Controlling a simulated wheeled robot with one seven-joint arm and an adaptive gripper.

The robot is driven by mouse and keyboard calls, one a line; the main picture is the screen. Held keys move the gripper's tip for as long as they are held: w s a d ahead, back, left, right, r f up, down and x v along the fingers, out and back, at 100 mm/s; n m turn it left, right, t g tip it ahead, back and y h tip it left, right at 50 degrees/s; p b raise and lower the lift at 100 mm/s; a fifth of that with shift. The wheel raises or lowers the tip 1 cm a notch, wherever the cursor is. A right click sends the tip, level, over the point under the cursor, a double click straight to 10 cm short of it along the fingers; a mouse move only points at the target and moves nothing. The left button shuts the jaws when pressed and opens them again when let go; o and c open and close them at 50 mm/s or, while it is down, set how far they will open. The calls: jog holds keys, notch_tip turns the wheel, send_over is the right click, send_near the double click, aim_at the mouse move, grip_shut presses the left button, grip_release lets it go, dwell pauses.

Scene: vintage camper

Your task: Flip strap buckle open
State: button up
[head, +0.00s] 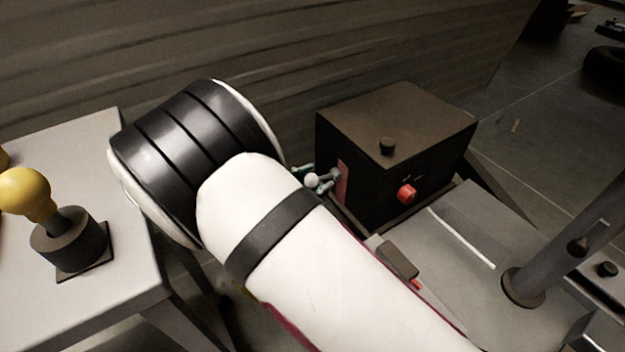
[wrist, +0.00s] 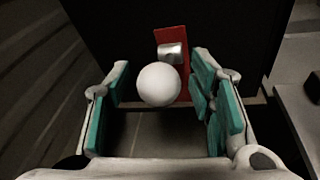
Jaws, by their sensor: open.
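The buckle shows as a red plate (wrist: 183,85) with a small metal bracket (wrist: 171,52) and a round white knob (wrist: 159,84) in front. The red plate (head: 342,182) is on the left side of a dark box (head: 350,165) in the head view, with the white knob (head: 312,180) standing out from it. My gripper (wrist: 161,62) is open, its teal-padded fingers on either side of the knob with visible gaps. In the head view my gripper (head: 318,177) is small and partly hidden behind my arm. How the knob joins the plate is hidden.
The box has a red knob (head: 407,194) on its front and a black knob (head: 387,146) on top. A light table (head: 110,235) with a yellow-topped lever (head: 28,190) stands at the left. A grey surface with a post (head: 560,255) is at the right.

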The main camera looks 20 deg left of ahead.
jog(key=shift+r, duration=0.1)
notch_tip(320, 180, up, 10)
jog(key=shift+f, duration=0.1)
dwell(0.3)
